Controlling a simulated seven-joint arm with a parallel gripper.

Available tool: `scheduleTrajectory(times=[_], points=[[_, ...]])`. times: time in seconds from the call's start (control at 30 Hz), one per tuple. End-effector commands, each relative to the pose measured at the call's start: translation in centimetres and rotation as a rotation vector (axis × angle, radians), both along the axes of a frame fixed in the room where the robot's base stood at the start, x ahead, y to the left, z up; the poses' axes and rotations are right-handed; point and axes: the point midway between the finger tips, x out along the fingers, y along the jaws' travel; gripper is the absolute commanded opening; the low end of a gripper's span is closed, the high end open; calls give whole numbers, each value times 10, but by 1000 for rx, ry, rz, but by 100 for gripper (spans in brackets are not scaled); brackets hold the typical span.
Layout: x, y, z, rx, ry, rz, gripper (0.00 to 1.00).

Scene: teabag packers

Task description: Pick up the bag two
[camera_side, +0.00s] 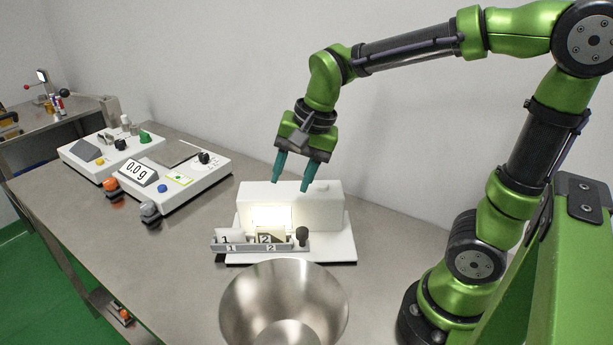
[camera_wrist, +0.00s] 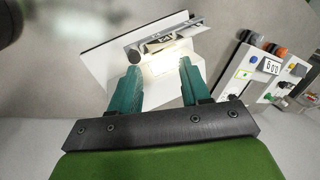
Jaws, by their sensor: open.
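Bag two (camera_side: 270,238) is a small packet marked 2, standing in the right slot of a grey holder (camera_side: 254,248) at the front of a white lit station. A pale bag marked 1 (camera_side: 230,236) stands in the left slot. My gripper (camera_side: 291,187) is open and empty, above and behind the holder, with its teal fingers pointing down. In the wrist view the fingers (camera_wrist: 158,88) are spread apart, and the holder with bag two (camera_wrist: 141,38) shows beyond them. Nothing is between the fingers.
The station's white block (camera_side: 318,208) stands below my fingers, behind the holder. A black knob (camera_side: 302,235) is at the holder's right end. A shiny metal bowl (camera_side: 284,305) stands in front. A scale reading 0.0 g (camera_side: 190,182) is at the left.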

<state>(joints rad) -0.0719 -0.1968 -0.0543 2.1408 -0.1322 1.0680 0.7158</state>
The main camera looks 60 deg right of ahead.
Motion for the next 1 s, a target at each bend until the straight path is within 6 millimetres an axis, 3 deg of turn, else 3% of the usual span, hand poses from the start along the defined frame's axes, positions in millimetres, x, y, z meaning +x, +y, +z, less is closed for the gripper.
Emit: scheduleTrajectory(times=[0.23,0.4,0.5,0.77,1.0], points=[[46,-6,-15,107,218,-702,47],[61,-10,-12,167,275,-1133,47],[62,-11,-5,201,284,-1306,47],[60,-10,-17,224,307,-1459,47],[64,-8,-67,222,310,-1457,47]])
